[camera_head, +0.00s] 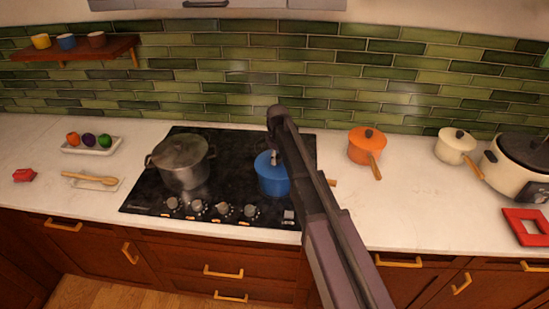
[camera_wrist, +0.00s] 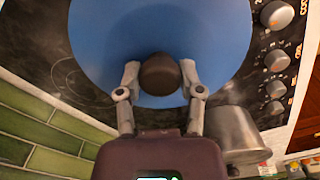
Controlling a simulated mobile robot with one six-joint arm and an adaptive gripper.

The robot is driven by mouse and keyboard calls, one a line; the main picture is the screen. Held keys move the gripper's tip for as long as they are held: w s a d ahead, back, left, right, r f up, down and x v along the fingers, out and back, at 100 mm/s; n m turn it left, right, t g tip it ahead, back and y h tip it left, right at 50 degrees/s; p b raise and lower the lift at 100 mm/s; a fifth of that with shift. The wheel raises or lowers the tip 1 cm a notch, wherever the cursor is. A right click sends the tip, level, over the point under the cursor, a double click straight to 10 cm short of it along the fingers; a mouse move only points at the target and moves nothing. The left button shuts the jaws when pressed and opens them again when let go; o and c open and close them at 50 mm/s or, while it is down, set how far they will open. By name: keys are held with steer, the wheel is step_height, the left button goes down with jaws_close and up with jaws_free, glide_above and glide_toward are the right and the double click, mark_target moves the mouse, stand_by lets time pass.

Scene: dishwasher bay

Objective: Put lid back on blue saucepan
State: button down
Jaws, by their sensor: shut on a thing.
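The blue saucepan (camera_head: 274,184) stands on the right part of the black cooktop, with its wooden handle (camera_head: 331,182) pointing right behind my arm. A blue lid (camera_head: 263,161) is at the top of the pan; it fills the upper part of the wrist view (camera_wrist: 160,30). My gripper (camera_head: 274,156) is above the pan, partly hidden by my arm. In the wrist view my gripper (camera_wrist: 161,78) has its fingers on either side of the lid's dark round knob (camera_wrist: 160,74) and is shut on it. I cannot tell whether the lid rests fully on the rim.
A large steel pot (camera_head: 181,164) stands on the cooktop's left part. An orange saucepan (camera_head: 366,147), a cream saucepan (camera_head: 455,148) and a slow cooker (camera_head: 515,172) stand on the right counter. A tray (camera_head: 92,147) with colored items and a wooden spoon (camera_head: 90,178) lie left.

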steer(key=shift+c, duration=0.8)
jaws_free()
steer(key=shift+o, duration=0.8)
steer(key=shift+r, duration=0.1)
steer(key=shift+r+p, duration=3.45)
steer(key=shift+p, duration=0.05)
jaws_close()
